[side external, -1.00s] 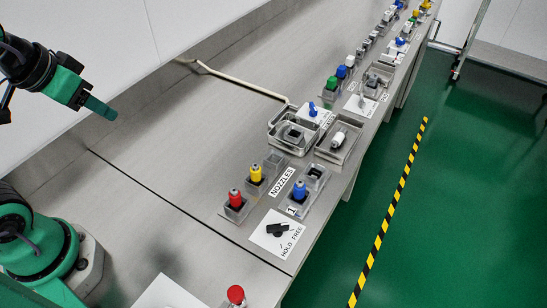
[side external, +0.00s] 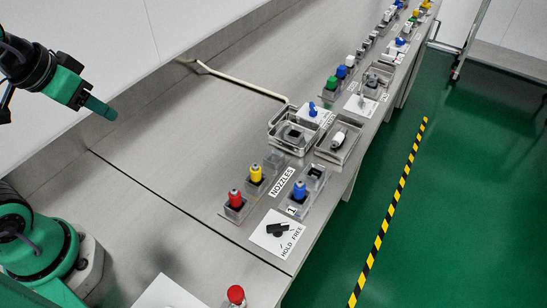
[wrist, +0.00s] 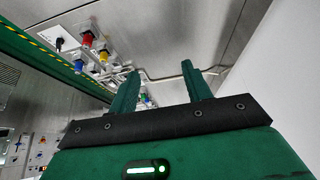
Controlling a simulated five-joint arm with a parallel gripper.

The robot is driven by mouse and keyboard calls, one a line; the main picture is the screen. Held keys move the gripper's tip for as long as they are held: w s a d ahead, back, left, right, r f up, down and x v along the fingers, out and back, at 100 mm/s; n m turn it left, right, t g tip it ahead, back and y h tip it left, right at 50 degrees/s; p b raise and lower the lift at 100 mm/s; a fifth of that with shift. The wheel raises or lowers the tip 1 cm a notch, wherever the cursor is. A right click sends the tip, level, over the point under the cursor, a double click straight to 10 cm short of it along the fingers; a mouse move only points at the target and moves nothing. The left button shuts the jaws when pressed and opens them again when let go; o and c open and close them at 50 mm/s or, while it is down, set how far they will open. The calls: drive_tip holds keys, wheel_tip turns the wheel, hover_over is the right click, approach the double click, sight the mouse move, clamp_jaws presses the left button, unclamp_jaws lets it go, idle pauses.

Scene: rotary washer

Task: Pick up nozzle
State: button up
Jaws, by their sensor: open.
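In the side view, the nozzles stand upright in grey holders by the "NOZZLES" label: a red nozzle (side external: 235,199), a yellow nozzle (side external: 256,173) and, in the block marked 1, a blue nozzle (side external: 299,191). The wrist view shows the red nozzle (wrist: 87,39) and the yellow nozzle (wrist: 103,55) beyond my fingers, at upper left. My gripper (side external: 101,108) is raised at the far left of the side view, well away from the nozzles. In the wrist view its two green fingers (wrist: 160,68) stand apart with nothing between them.
Beside the blue nozzle is an empty-looking socket (side external: 315,173). A "HOLD FREE" plate with a black knob (side external: 278,231) lies in front. A metal basin with a bent pipe (side external: 245,84) stands farther back. A red button (side external: 236,295) is at the bottom.

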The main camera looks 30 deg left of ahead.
drive_tip(key=shift+w, duration=0.1)
drive_tip(key=n+g, duration=0.2)
drive_tip(key=g, duration=0.3)
hover_over(234, 190)
drive_tip(key=f, duration=1.3)
drive_tip(key=shift+a+f, duration=0.3)
drive_tip(key=shift+d+f+g, duration=0.3)
drive_tip(key=shift+f, duration=1.25)
drive_tip(key=shift+f, duration=0.1)
